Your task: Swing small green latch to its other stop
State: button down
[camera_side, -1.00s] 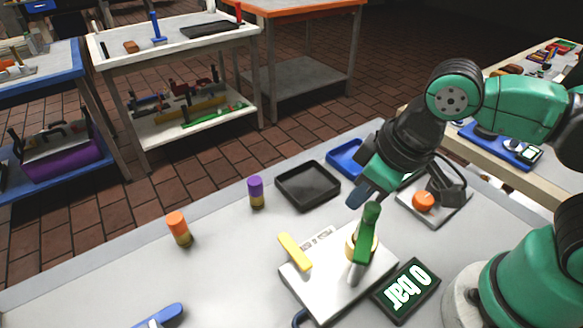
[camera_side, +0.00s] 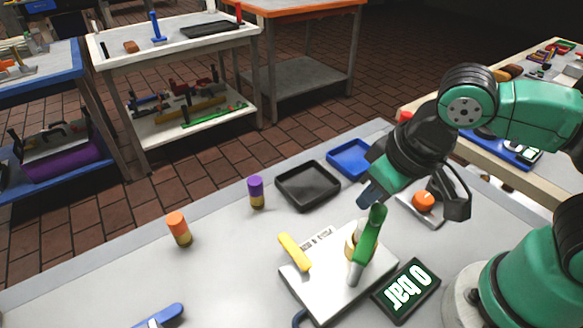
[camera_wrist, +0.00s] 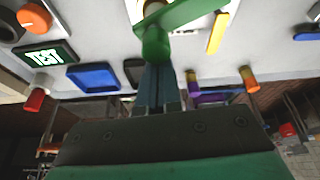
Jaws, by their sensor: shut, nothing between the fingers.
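The green latch (camera_side: 367,243) is a lever on a brass-coloured round mount (camera_side: 352,247). It stands on a white plate (camera_side: 330,290) on the table. Its upper end rises tilted to the right in the side view. My gripper (camera_side: 367,197) is shut and empty, with its fingertips just above and behind the latch's upper end. In the wrist view the green latch (camera_wrist: 157,40) lies right at the tips of my shut fingers (camera_wrist: 158,75). I cannot tell whether they touch it.
A yellow lever (camera_side: 294,252) sits on the same plate. A black tray (camera_side: 308,186), a blue tray (camera_side: 350,158), a purple cylinder (camera_side: 256,192) and an orange one (camera_side: 179,229) stand behind. An orange knob (camera_side: 423,201) is at right.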

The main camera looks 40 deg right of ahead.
jog(key=m, duration=0.2)
jog(key=s+m+h, duration=0.1)
jog(key=m, duration=0.1)
jog(key=shift+s+d, duration=0.1)
jog(key=shift+d, duration=0.3)
jog(key=m, duration=0.1)
jog(key=s+m+h, duration=0.1)
jog(key=shift+s+d+m, duration=0.15)
jog(key=shift+d+m, duration=0.05)
jog(key=shift+m, duration=0.2)
jog(key=s+a+m+g+h, duration=0.2)
jog(key=s+m, duration=0.4)
jog(key=m, duration=0.3)
jog(key=shift+s+a+g, duration=0.35)
jog(key=shift+a+g, duration=0.05)
jog(key=shift+a, duration=0.35)
jog(key=shift+s+a, duration=0.1)
jog(key=shift+a, duration=0.1)
